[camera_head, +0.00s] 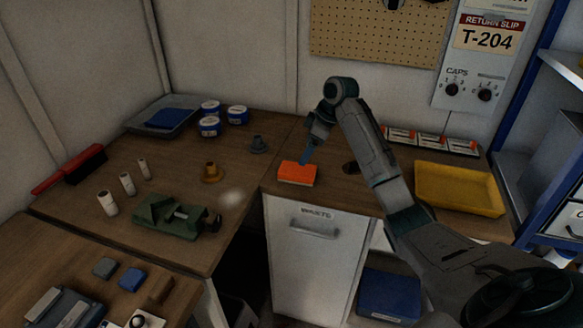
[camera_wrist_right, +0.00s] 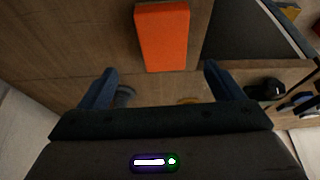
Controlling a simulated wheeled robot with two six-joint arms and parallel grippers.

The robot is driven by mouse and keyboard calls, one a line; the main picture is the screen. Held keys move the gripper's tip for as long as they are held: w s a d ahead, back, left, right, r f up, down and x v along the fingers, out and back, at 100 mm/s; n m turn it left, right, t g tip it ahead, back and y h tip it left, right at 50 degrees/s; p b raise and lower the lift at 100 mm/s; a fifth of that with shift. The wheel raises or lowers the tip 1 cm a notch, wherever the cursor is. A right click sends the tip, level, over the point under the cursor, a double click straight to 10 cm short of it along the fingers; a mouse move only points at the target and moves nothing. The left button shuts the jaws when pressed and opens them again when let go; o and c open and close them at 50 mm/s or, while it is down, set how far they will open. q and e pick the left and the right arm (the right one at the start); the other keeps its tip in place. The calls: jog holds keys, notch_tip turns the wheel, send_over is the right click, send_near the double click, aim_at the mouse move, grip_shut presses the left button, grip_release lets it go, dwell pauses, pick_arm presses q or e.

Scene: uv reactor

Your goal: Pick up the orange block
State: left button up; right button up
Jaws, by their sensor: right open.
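The orange block (camera_head: 297,174) lies flat on the wooden bench, near its front edge above the waste cabinet. In the right wrist view the orange block (camera_wrist_right: 162,37) is ahead of my fingertips and lies in line with the space between them. My right gripper (camera_head: 306,156) is close above and behind the block in the head view. In the right wrist view my right gripper (camera_wrist_right: 161,72) has its two blue fingers wide apart with nothing between them. My left gripper is in neither view.
A yellow tray (camera_head: 458,190) stands to the right and a green vise (camera_head: 172,215) to the left.

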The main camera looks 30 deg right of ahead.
aim_at(298, 169)
jog(key=f, duration=0.1)
jog(key=a+f, duration=0.1)
jog(key=shift+f, duration=0.4)
jog(key=shift+w+a+f+p, duration=0.15)
jog(key=shift+w+f+p, duration=0.1)
jog(key=shift+f+p, duration=0.1)
jog(key=p+x, duration=0.2)
jog(key=x, duration=0.2)
jog(key=shift+f, duration=0.15)
jog(key=shift+a+f, duration=0.15)
jog(key=shift+f, duration=0.15)
jog(key=shift+w+f, duration=0.1)
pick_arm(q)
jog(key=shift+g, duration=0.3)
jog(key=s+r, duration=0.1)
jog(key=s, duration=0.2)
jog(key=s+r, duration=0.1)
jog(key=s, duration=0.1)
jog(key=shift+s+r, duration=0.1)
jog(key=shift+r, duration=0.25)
pick_arm(e)
jog(key=shift+c, duration=0.2)
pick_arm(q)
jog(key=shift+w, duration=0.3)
pick_arm(e)
jog(key=c, duration=1.1)
